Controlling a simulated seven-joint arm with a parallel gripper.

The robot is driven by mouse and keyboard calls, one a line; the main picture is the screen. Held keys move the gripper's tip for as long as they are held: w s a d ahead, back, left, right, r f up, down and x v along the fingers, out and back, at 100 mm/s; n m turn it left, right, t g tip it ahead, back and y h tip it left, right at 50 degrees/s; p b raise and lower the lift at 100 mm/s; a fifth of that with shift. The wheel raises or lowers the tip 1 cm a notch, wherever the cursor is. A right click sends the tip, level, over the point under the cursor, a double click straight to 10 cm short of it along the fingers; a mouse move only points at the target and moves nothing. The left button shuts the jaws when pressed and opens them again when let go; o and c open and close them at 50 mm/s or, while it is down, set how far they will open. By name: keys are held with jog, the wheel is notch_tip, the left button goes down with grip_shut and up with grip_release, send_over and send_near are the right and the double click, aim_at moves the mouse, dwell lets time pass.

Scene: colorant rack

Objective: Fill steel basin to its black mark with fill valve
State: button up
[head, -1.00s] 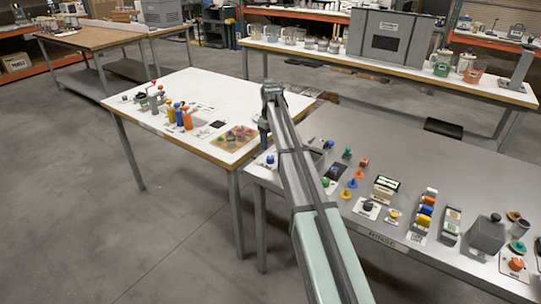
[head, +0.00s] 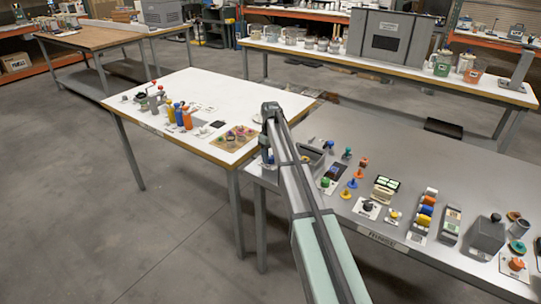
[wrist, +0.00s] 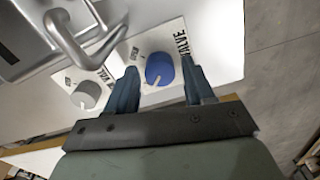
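In the wrist view a blue knob (wrist: 159,69) sits on a white plate with the word VALVE; the rest of its label is not readable. My gripper (wrist: 160,88) is open, with one finger on each side of the blue knob and a gap visible beside it. The steel basin (wrist: 22,50) shows partly at the upper left of the wrist view, with a curved grey spout (wrist: 68,38).
A grey knob (wrist: 86,95) on its own plate stands left of the blue knob. The table edge lies close below in the wrist view. In the head view, colored stoppers (head: 352,183) and a black-knobbed plate (head: 367,208) stand right of my arm.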

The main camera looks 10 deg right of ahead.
aim_at(271, 157)
jog(key=c, duration=0.9)
jog(key=shift+o, duration=0.2)
jog(key=shift+m, duration=2)
jog(key=o, duration=1)
jog(key=shift+o, duration=0.2)
notch_tip(271, 157, up, 14)
jog(key=shift+f, duration=0.1)
